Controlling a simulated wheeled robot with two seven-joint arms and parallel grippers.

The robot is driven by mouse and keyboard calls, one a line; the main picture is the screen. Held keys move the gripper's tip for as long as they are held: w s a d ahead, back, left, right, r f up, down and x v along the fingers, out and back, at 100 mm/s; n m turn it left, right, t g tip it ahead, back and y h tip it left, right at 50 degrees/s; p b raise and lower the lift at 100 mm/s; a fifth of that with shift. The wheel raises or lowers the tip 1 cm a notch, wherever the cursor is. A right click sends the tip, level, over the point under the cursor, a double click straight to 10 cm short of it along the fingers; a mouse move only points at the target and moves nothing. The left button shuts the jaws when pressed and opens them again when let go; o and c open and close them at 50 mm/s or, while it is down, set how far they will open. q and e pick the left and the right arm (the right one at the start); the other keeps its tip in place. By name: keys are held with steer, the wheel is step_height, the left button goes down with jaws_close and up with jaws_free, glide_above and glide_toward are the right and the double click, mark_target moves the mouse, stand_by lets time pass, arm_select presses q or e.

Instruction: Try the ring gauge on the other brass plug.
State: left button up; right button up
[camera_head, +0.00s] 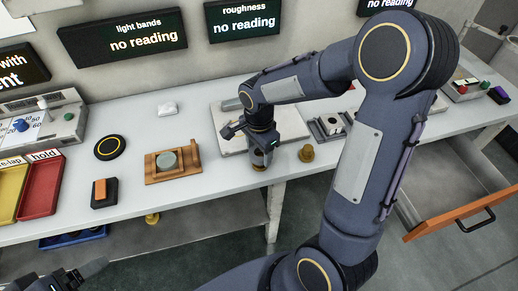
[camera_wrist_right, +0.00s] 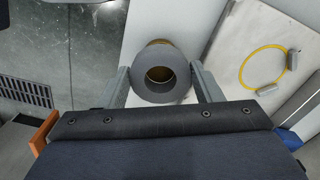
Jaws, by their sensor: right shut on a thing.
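My right gripper (camera_head: 260,158) is shut on the grey ring gauge, which sits between its two fingers in the right wrist view (camera_wrist_right: 143,80). A brass plug (camera_head: 259,167) stands directly below that gripper near the table's front edge. Brass shows through the ring's hole and behind its far rim; I cannot tell whether the ring is around the plug or just above it. The other brass plug (camera_head: 306,154) stands free on the table to the right. My left gripper (camera_head: 96,267) shows only partly at the lower left, away from the table; its opening is unclear.
A wooden holder (camera_head: 160,177) with a grey-green disc lies left of the right gripper. A black round pad (camera_head: 110,147), an orange-and-black block (camera_head: 105,193) and red (camera_head: 41,190) and yellow trays are further left. A grey block fixture (camera_head: 328,127) stands behind the free plug. An open drawer (camera_head: 462,212) juts out at right.

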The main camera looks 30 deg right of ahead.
stand_by(0.3)
steer(key=o, duration=1.1)
step_height(320, 180, up, 8)
steer(key=shift+f, duration=0.1)
steer(key=s+a+r+n+t+y, duration=0.2)
steer(key=s+n, duration=0.5)
steer(key=s, duration=0.1)
steer(key=s+a+r+n+t+y, duration=0.1)
steer(key=s+r+n+t, duration=0.1)
steer(key=s+n, duration=0.5)
steer(key=shift+s+a+n+t+y, duration=0.3)
steer(key=shift+s+a+t+y, duration=0.1)
steer(key=shift+s+t, duration=0.5)
